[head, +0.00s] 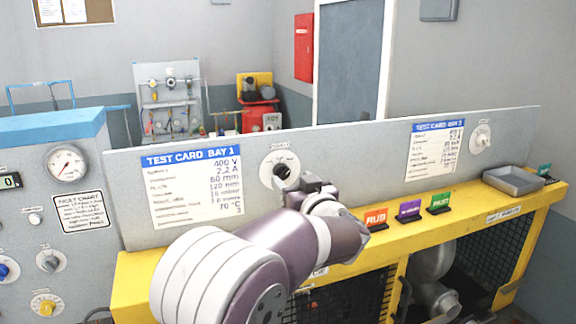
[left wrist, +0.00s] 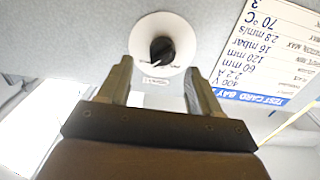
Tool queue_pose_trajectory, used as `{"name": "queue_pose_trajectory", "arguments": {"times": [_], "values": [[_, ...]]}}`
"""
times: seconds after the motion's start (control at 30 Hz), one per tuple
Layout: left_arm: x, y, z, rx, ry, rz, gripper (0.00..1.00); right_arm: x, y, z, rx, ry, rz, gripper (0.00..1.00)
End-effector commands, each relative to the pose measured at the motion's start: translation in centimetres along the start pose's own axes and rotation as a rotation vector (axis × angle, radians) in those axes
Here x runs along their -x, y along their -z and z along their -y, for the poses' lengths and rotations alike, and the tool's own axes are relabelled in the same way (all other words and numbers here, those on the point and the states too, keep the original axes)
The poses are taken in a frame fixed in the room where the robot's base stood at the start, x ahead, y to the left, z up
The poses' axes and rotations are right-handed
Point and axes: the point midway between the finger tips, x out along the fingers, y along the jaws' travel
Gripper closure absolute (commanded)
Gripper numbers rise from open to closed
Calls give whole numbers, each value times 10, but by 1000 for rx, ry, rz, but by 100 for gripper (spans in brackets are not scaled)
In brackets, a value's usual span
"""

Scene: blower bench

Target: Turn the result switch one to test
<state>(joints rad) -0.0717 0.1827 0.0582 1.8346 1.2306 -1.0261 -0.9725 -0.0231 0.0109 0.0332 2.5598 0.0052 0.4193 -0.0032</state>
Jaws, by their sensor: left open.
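The result switch one (head: 270,168) is a round white dial plate with a black knob on the grey back panel, right of the bay 1 test card. Its black knob (left wrist: 162,51) shows clearly in the left wrist view, where the picture is upside down. The dial lettering is too small to read, so I cannot tell which position the knob points to. My left gripper (head: 298,184) is in front of the switch and partly hides it in the head view. In the left wrist view its fingers (left wrist: 159,76) are apart and empty, with the knob beyond the gap. My right gripper is out of view.
The bay 1 test card (head: 195,186) is left of the switch. A second switch (head: 481,139) is beside the bay 2 card (head: 435,150).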

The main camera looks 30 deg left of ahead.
Motion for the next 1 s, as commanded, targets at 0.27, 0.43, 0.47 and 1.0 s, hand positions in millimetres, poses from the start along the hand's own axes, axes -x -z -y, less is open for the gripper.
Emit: {"name": "queue_pose_trajectory", "arguments": {"times": [0.27,0.43,0.47,1.0], "values": [[-42,2,0,2,0,0,36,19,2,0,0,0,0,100],[-44,0,-1,3,-2,-1,36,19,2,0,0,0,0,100],[-44,0,-1,3,-3,-1,36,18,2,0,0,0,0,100],[-44,0,0,16,-2,-1,92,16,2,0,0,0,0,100]]}}
